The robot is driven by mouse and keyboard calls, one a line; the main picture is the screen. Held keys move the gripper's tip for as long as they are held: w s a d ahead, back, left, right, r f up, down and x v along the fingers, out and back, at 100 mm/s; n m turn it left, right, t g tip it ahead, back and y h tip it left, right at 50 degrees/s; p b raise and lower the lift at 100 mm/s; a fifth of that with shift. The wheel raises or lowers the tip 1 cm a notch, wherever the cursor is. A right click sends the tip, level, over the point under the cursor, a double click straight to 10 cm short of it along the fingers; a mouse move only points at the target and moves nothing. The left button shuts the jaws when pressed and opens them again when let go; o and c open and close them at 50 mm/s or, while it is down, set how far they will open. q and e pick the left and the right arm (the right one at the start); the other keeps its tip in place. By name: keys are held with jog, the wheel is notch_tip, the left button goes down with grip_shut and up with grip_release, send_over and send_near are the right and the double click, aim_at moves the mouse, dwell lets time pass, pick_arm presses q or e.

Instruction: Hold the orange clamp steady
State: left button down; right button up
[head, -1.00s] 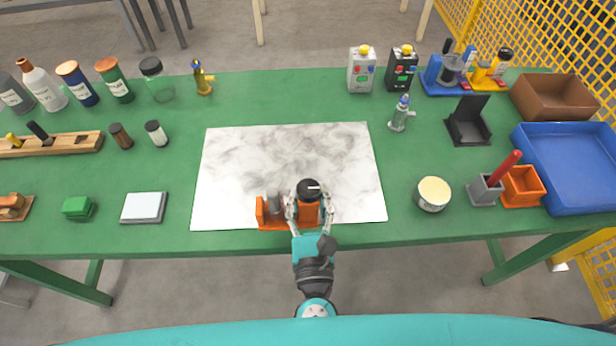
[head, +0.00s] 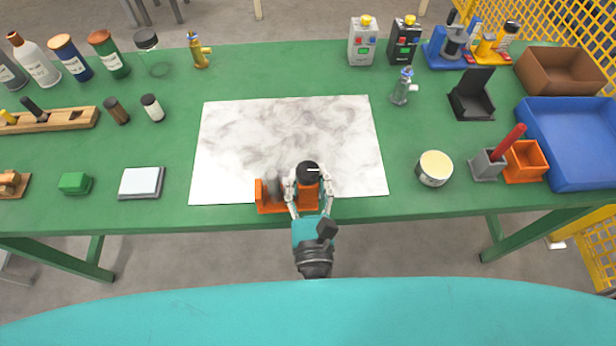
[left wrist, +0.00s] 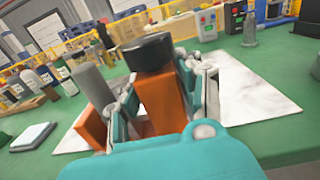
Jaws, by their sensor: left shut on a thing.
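The orange clamp (head: 270,208) sits at the front edge of the white marbled sheet (head: 350,145), near the table's front edge. It has an orange upright plate on the left, a grey cylinder in the middle and an orange block with a round black top on the right. My left gripper (head: 309,190) is shut on the clamp's orange block, with a finger on each side. In the left wrist view the orange block (left wrist: 160,100) stands between the fingers under the black top. The clamp's underside is hidden. My right gripper is not in view.
A round cream-topped tin (head: 434,168) stands right of the sheet. A grey holder with a red stick (head: 508,145), an orange bin (head: 525,165) and a blue tray (head: 575,182) are farther right. A white-topped block (head: 140,182) lies left. Most of the sheet is bare.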

aim_at(309, 201)
pick_arm(q)
jog(key=shift+f+b, duration=1.2)
jog(key=shift+f, duration=0.7)
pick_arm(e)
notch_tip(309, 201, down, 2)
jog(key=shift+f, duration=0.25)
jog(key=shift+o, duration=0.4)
